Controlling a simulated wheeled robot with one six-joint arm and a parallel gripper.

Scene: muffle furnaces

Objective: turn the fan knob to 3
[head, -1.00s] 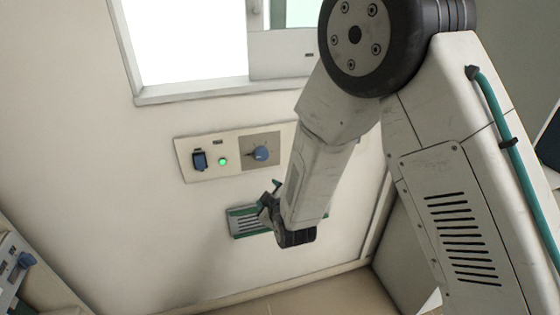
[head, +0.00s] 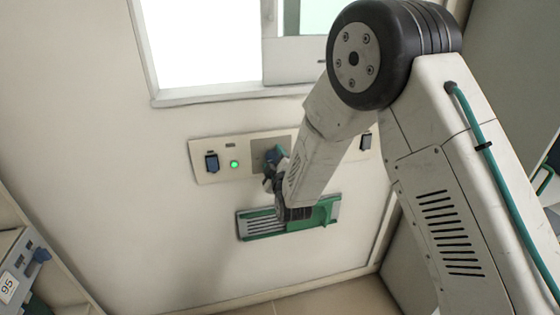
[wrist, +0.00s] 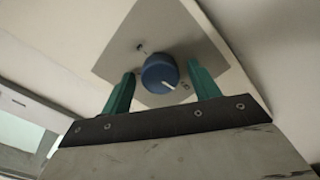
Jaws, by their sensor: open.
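The blue round fan knob (wrist: 160,74) sits on a grey square plate (wrist: 200,45). A white line on the knob points to the lower right in the wrist view, near a small mark that is too small to read. My gripper (wrist: 161,80) is open, with one green finger on each side of the knob and small gaps visible. I cannot tell how deep the fingers reach around it. In the head view, my gripper (head: 270,168) is at the wall panel, and the knob (head: 275,155) is partly hidden by it.
The cream panel (head: 222,176) also bears a dark blue switch (head: 211,162), a lit green lamp (head: 234,164) and another dark switch (head: 366,141). A green and grey slotted fixture (head: 262,226) is below. A window frame (head: 215,95) is above. A box reading 95 (head: 8,287) is at the lower left.

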